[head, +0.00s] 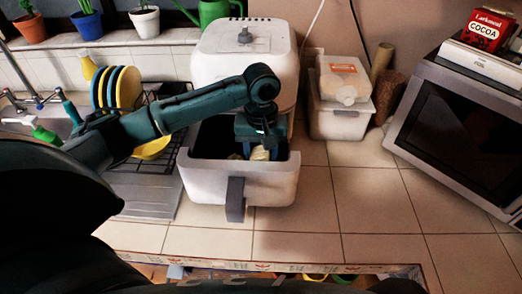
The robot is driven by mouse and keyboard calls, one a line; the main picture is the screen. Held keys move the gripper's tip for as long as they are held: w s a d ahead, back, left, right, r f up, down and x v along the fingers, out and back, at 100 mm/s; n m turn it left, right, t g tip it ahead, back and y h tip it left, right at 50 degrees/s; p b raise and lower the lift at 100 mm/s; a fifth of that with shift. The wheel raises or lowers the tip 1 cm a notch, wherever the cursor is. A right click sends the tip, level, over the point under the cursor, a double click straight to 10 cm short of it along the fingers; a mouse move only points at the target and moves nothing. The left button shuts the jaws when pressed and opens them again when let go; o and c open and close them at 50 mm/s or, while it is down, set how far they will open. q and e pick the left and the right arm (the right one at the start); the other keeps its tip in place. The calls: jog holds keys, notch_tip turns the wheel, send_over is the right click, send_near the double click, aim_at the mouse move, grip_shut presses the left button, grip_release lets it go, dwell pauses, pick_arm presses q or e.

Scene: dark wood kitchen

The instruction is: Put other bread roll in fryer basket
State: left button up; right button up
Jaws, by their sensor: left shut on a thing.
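The white fryer (215,75) stands on the counter against the back wall. Its basket (200,178) is pulled out in front, open at the top, with a dark inside and a grey handle. My left gripper (256,149) reaches down into the right part of the basket. It is shut on a pale bread roll (261,154), which shows between and below the fingers. Another small pale patch shows just left of the fingers; I cannot tell whether it is a second roll. The basket walls and my gripper hide much of the inside. My right gripper is out of view.
A dish rack with yellow and blue plates (128,88) stands left, by the sink. A plastic box (340,118) with a package on top stands right of the fryer. A microwave (460,125) with a cocoa box (487,31) is far right. The front-right tiles are clear.

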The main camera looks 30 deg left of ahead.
aim_at(261, 152)
pick_arm(q)
jog(key=shift+f, duration=0.45)
jog(key=o, duration=1)
jog(key=shift+s+f, duration=0.1)
jog(key=shift+f, duration=0.05)
jog(key=shift+c, duration=0.2)
notch_tip(261, 152, up, 14)
jog(key=shift+f, duration=0.25)
